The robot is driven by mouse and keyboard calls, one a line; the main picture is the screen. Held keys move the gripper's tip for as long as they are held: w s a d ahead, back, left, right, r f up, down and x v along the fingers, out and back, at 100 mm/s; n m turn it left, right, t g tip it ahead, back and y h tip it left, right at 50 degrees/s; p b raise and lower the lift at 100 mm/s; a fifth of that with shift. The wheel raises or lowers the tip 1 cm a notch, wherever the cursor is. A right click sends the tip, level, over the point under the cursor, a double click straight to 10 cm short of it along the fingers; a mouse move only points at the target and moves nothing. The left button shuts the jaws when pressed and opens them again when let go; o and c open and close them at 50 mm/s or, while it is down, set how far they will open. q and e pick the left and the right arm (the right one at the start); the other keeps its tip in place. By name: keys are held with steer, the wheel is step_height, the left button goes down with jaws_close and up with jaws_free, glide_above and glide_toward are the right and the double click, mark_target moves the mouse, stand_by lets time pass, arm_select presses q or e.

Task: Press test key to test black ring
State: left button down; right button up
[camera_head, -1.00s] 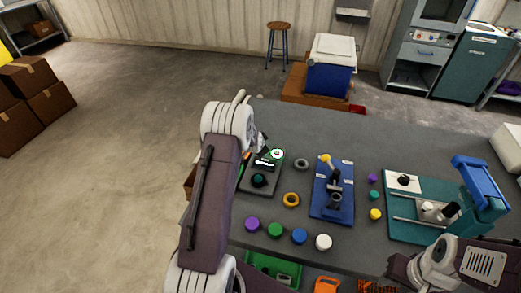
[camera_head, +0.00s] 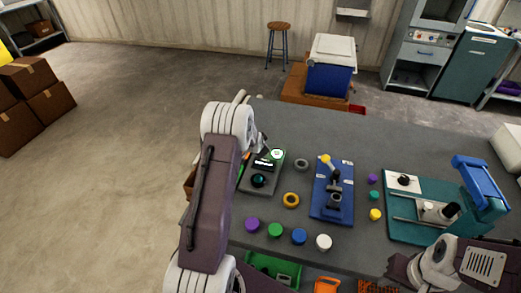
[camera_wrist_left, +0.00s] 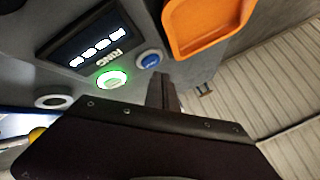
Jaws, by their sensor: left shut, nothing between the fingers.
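The grey tester (camera_head: 246,187) stands at the left of the table. It has a dark display (camera_wrist_left: 85,47) with white marks and the word RING beside it. A green-lit round key (camera_head: 277,153) is at its far end and shows in the left wrist view (camera_wrist_left: 112,78) near a blue button (camera_wrist_left: 150,60). A dark round piece (camera_head: 258,181) with a teal glint sits on the tester; I cannot tell its exact shape. A dark grey ring (camera_head: 301,165) lies right of the tester. My left gripper (camera_head: 266,150) is shut and empty, close beside the key; contact is unclear.
Several coloured caps are in front. An orange part (camera_wrist_left: 205,25) is near the tester in the wrist view. The table's back is clear.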

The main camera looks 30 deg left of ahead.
stand_by(0.4)
arm_select(q)
steer(key=shift+f+b, duration=0.4)
steer(key=shift+f+b, duration=0.4)
steer(key=shift+f, duration=0.05)
stand_by(0.5)
steer(key=shift+r, duration=0.1)
steer(key=shift+r+p, duration=0.6)
steer(key=shift+r, duration=0.15)
step_height(320, 180, up, 5)
steer(key=p, duration=0.3)
steer(key=shift+r+p, duration=0.1)
steer(key=shift+p, duration=0.25)
